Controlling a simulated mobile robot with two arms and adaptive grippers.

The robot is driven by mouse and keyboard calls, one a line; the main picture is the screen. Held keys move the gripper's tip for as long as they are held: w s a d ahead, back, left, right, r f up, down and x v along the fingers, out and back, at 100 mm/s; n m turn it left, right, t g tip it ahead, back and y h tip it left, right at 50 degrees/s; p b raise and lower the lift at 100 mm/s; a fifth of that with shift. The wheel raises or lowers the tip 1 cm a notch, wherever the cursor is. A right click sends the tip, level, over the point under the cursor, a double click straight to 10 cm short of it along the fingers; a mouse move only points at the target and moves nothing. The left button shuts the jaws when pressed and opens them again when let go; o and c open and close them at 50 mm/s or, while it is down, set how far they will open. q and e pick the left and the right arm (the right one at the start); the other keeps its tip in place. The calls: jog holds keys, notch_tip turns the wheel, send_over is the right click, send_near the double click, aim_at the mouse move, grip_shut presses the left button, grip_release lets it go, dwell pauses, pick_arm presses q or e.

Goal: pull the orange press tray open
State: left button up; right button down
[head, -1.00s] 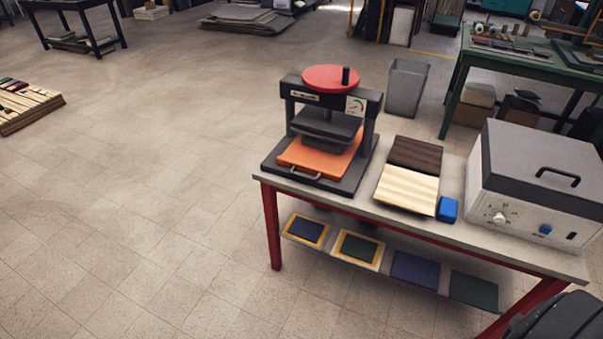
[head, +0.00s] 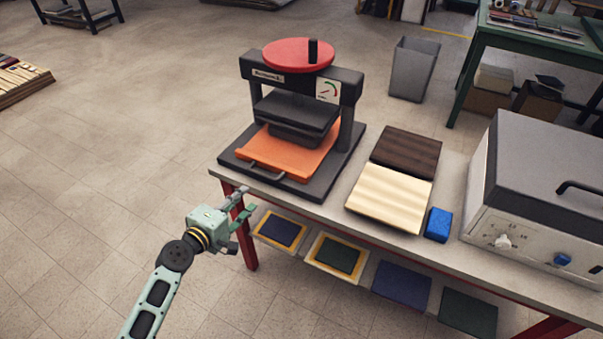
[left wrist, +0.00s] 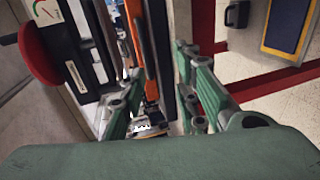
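The black press (head: 345,85) with a red wheel (head: 298,54) stands on the bench's left end. Its orange tray (head: 290,152) sits under the dark pressing plate, with a metal bar handle (head: 268,172) at its front edge. My left gripper (head: 246,203) is open and empty in front of the bench edge, below and left of the handle, apart from it. In the left wrist view the open fingers (left wrist: 160,95) are spread, with a thin strip of the orange tray (left wrist: 152,88) seen between them. My right gripper is not in view.
A dark board (head: 407,155), a pale board (head: 390,196) and a blue block (head: 438,225) lie right of the press. A grey box machine (head: 535,150) is farther right. Framed panels (head: 280,230) lie on the shelf below.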

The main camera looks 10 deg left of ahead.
pick_arm(q)
jog(key=shift+h, duration=0.3)
jog(key=shift+d+r+b+x, duration=0.1)
jog(key=shift+r+x, duration=0.2)
jog(key=shift+x, duration=1.05)
jog(key=shift+d+r+b+x, duration=0.15)
jog(key=shift+r+x, duration=0.2)
jog(key=shift+x, duration=1.05)
jog(key=shift+a+r+b+x, duration=0.1)
jog(key=shift+r+x, duration=0.2)
jog(key=shift+x, duration=1.05)
jog(key=shift+w, duration=0.15)
grip_shut()
